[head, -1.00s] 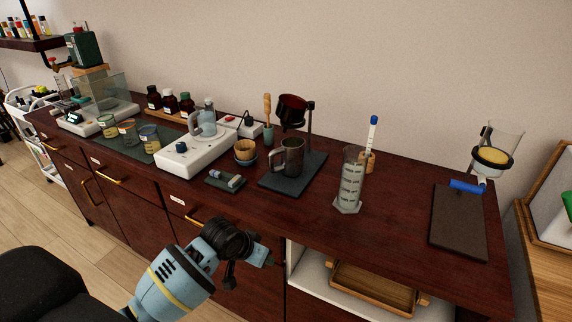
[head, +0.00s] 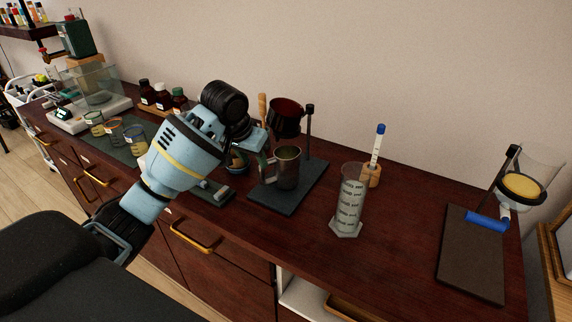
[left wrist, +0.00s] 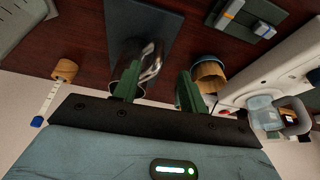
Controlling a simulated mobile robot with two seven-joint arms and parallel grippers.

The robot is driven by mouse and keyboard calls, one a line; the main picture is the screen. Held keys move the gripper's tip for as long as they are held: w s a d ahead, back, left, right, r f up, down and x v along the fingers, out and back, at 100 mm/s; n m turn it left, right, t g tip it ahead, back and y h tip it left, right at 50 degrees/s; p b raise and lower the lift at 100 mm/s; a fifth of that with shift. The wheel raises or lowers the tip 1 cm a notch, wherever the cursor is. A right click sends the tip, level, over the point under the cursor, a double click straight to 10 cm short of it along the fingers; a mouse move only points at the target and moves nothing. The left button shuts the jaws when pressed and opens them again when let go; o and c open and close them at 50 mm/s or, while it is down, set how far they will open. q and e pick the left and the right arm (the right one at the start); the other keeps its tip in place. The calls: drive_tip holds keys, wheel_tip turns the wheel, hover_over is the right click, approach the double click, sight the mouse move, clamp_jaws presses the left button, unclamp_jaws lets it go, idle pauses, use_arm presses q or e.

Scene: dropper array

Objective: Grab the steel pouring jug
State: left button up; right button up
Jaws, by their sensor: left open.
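The steel pouring jug (head: 288,170) stands upright on the dark base of a stand, below a dark red funnel-like cup (head: 286,117). My left gripper (head: 266,158) is beside the jug, on its handle side, above the counter. In the left wrist view, the jug (left wrist: 126,48) shows with its handle towards my left gripper (left wrist: 160,78). The two green fingers are apart, and the handle appears between them. I cannot tell whether a finger touches it. My right gripper is in neither view.
A graduated cylinder (head: 349,200) stands right of the jug, with a blue-capped dropper in a wooden holder (head: 373,175) behind it.

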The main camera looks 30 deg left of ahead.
sight(259, 172)
use_arm(q)
wheel_tip(259, 172, down, 2)
drive_tip(key=shift+w+f, duration=0.1)
drive_tip(key=shift+f, duration=0.05)
drive_tip(key=shift+w+f, duration=0.15)
drive_tip(key=x, duration=0.4)
drive_tip(key=shift+w+d+f, duration=0.1)
drive_tip(key=shift+w+f, duration=0.15)
drive_tip(key=shift+f, duration=0.1)
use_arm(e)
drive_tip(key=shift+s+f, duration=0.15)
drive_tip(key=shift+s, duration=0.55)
use_arm(q)
clamp_jaws()
